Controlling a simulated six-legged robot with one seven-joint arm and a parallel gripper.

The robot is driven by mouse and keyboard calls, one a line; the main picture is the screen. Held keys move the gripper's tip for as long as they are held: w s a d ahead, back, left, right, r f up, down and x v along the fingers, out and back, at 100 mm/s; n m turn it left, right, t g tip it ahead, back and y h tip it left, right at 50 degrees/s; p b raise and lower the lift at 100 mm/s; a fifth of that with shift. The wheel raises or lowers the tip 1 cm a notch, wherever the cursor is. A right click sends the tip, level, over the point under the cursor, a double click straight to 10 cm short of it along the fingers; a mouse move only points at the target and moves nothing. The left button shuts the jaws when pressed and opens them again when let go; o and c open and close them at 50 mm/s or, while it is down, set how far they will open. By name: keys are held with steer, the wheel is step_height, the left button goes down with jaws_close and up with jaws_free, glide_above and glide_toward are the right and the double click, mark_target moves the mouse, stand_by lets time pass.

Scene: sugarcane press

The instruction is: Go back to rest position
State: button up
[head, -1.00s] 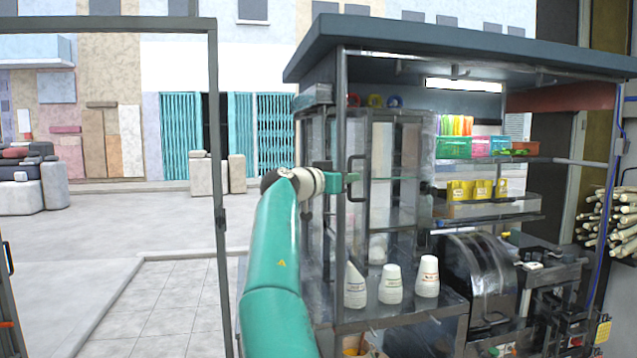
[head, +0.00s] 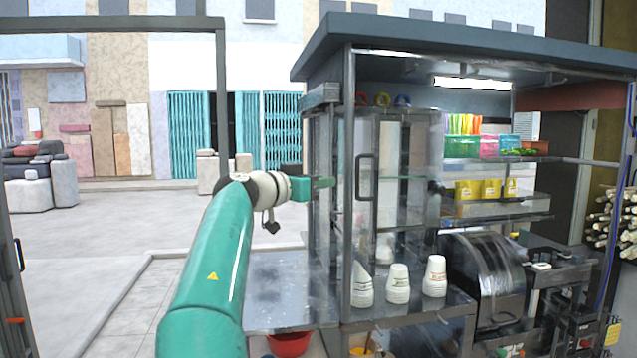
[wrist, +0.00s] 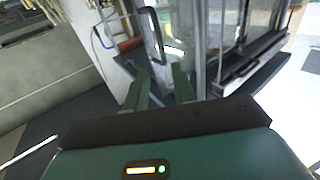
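My gripper (head: 326,183) is at the end of my green and white arm, in front of the left side of the press stall's glass cabinet (head: 400,160) in the head view. In the wrist view my gripper's two green fingers (wrist: 160,84) stand apart with nothing between them. The cabinet's dark door handle (head: 364,177) is to the right of the fingertips and apart from them in the head view. A handle also shows beyond the fingers in the wrist view (wrist: 154,35).
A metal side shelf (head: 285,290) sits below my arm, with a red bowl (head: 288,343) under it. Stacked white cups (head: 397,284) stand on the counter. A dark post (head: 222,100) rises behind my arm. Open pavement (head: 120,235) lies left.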

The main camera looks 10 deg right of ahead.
steer(key=s+d+f+g+y, duration=0.2)
steer(key=d+f, duration=0.3)
steer(key=d, duration=0.3)
steer(key=s+d+f+g+y, duration=0.1)
steer(key=d+f+g+y, duration=0.1)
steer(key=d+f, duration=0.45)
steer(key=s+d+f+n+g+y, duration=0.1)
steer(key=s+d+f+y, duration=0.3)
steer(key=s+d+f, duration=0.35)
steer(key=s+a+f+n+y, duration=0.2)
steer(key=s+a+f, duration=0.3)
steer(key=s, duration=0.5)
steer(key=s+a+f+n+y, duration=0.2)
steer(key=s+a+f+n, duration=0.2)
steer(key=s+a, duration=0.4)
steer(key=s+a+f+n+y, duration=0.2)
steer(key=s+a+f+n, duration=0.2)
steer(key=s, duration=0.8)
steer(key=a+f, duration=0.2)
steer(key=a, duration=0.1)
steer(key=shift+s+y, duration=0.3)
steer(key=shift+y, duration=0.1)
